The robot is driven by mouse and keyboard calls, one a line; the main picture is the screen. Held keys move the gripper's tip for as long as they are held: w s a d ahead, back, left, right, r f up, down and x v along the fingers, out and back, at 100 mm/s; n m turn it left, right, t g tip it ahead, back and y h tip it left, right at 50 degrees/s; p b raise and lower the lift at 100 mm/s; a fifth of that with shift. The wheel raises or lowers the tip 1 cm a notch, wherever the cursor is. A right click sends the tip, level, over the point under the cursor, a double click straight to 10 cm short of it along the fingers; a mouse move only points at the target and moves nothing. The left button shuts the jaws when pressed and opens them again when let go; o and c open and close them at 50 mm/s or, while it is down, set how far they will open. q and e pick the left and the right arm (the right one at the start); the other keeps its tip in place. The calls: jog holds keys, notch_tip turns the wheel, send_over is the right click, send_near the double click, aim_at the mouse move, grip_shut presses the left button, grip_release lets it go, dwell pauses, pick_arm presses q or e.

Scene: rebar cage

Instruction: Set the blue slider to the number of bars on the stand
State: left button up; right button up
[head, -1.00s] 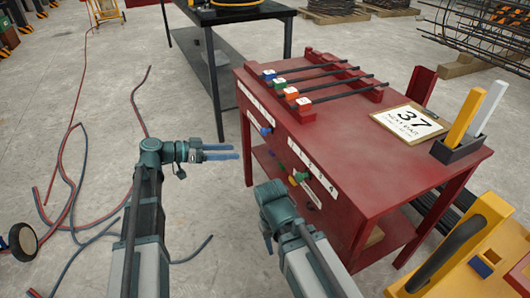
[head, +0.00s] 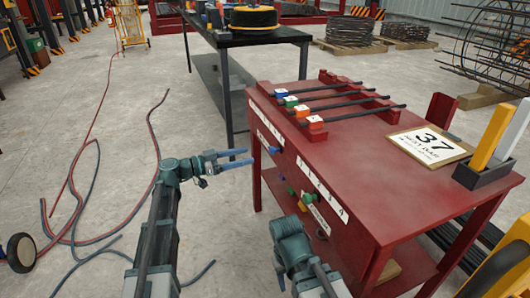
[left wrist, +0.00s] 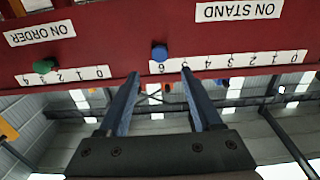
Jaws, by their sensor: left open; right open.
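The blue slider (head: 273,150) is a round knob on the front of the red bench. In the left wrist view, which is upside down, the blue slider (left wrist: 160,52) is at the 6 end of the ON STAND scale (left wrist: 235,62). The stand (head: 326,76) on the bench top holds several dark bars (head: 345,95) with coloured, numbered end blocks. My left gripper (head: 246,158) is open in front of the knob. In the wrist view its fingertips (left wrist: 160,75) point at the knob from either side, apparently not gripping it. My right gripper (head: 279,278) is lower, its fingers mostly hidden.
A green slider (left wrist: 44,66) is on the ON ORDER scale of the same front. A card reading 37 (head: 428,146) and a black holder (head: 482,174) with yellow and white sticks are on the bench top. Hoses (head: 75,225) lie on the floor at left.

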aim_at(270, 150)
pick_arm(q)
jog(key=x, duration=0.8)
grip_shut()
jog(key=shift+a, duration=0.1)
dwell(1.2)
